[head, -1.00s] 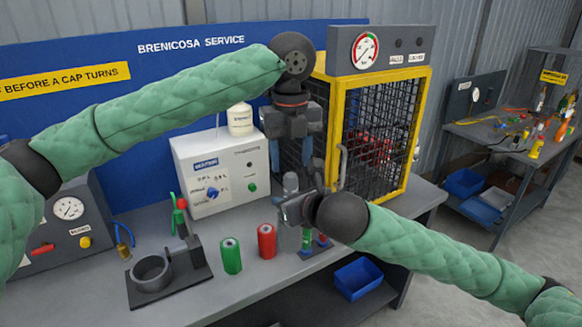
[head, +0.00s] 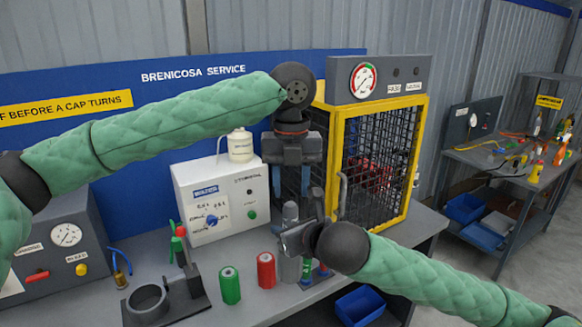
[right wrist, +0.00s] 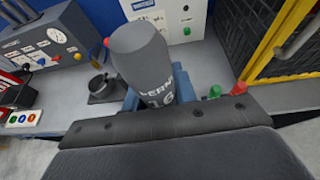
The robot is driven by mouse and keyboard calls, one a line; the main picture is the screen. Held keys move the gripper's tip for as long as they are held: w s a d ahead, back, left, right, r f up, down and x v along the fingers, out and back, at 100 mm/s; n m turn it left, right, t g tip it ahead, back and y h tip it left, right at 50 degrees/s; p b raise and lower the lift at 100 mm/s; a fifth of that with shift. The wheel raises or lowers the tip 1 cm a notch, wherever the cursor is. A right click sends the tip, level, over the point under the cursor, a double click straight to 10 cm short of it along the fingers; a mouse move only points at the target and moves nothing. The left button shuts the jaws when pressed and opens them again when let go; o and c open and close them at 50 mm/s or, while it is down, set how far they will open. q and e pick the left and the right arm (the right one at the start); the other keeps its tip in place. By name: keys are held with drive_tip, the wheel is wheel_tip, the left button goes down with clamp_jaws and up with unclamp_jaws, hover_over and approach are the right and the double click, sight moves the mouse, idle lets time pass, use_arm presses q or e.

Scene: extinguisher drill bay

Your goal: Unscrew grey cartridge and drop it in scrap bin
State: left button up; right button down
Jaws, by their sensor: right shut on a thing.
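Green (head: 229,286) and red (head: 266,270) cylinders stand left of my right gripper. A stand with a round cup (head: 148,301) is further left. A yellow-framed mesh cage (head: 378,160) stands close behind on the right. A white box (head: 222,198) is behind.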

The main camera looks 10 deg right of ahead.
sight(291, 203)
use_arm(q)
drive_tip(key=shift+f, duration=3.1)
drive_tip(key=c, duration=0.8)
drive_tip(key=shift+n, duration=1.7)
drive_tip(key=shift+c, duration=0.2)
drive_tip(key=o, duration=1.1)
drive_tip(key=shift+r, duration=0.15)
